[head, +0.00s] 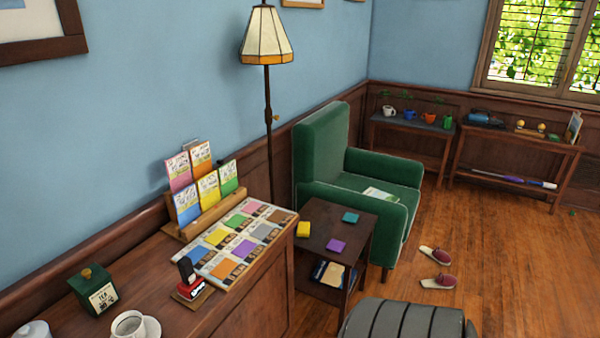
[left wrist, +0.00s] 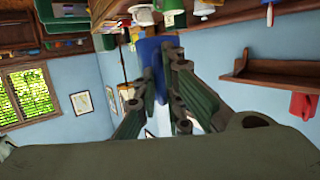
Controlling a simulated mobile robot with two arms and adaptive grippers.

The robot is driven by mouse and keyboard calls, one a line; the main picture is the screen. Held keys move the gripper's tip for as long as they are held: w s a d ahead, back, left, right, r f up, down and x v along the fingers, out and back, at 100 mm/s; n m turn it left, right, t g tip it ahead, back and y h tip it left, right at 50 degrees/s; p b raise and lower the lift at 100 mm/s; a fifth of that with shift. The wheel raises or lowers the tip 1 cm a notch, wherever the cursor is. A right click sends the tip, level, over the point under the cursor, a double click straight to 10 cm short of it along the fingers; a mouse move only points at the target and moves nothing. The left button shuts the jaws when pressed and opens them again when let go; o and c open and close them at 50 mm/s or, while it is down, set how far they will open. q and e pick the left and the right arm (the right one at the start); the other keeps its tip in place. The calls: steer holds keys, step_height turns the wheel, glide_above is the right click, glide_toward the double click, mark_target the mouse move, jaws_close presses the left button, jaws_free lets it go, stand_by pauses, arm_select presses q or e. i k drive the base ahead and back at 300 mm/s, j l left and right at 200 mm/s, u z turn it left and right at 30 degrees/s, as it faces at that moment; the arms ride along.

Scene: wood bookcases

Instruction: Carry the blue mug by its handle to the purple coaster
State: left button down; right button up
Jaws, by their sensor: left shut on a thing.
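The purple coaster (head: 336,245) lies flat on top of the small dark side table (head: 318,222) beside the green armchair, with nothing on it. In the left wrist view my left gripper (left wrist: 160,72) is shut on a blue thing (left wrist: 151,52), which I take to be the blue mug. The fingers cover part of it, so its handle and the exact grip cannot be made out. Neither gripper shows in the head view, and my right gripper is in no view.
A yellow (head: 303,229) and a teal coaster (head: 350,217) share the side table. The green armchair (head: 320,152) stands right behind it. The near cabinet (head: 150,265) holds a colour sample board and a white cup (head: 128,325). Slippers (head: 437,281) lie on the floor.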

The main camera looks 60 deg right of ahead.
mark_target(332, 249)
steer(key=l+z, duration=0.75)
steer(key=i+l+z, duration=0.1)
steer(key=l, duration=0.35)
steer(key=i+l+z, duration=0.1)
steer(key=l, duration=0.3)
steer(key=i+l+z, duration=0.1)
steer(key=l, duration=0.35)
steer(key=i+l+z, duration=0.1)
steer(key=i+l, duration=0.15)
steer(key=l, duration=0.15)
steer(key=i+l, duration=0.1)
steer(key=l, duration=0.25)
steer(key=i+l, duration=0.15)
steer(key=l, duration=0.15)
steer(key=i+l, duration=0.1)
steer(key=l, duration=0.25)
steer(key=i+l, duration=0.15)
steer(key=l, duration=0.2)
steer(key=i+l, duration=0.1)
steer(key=l, duration=0.2)
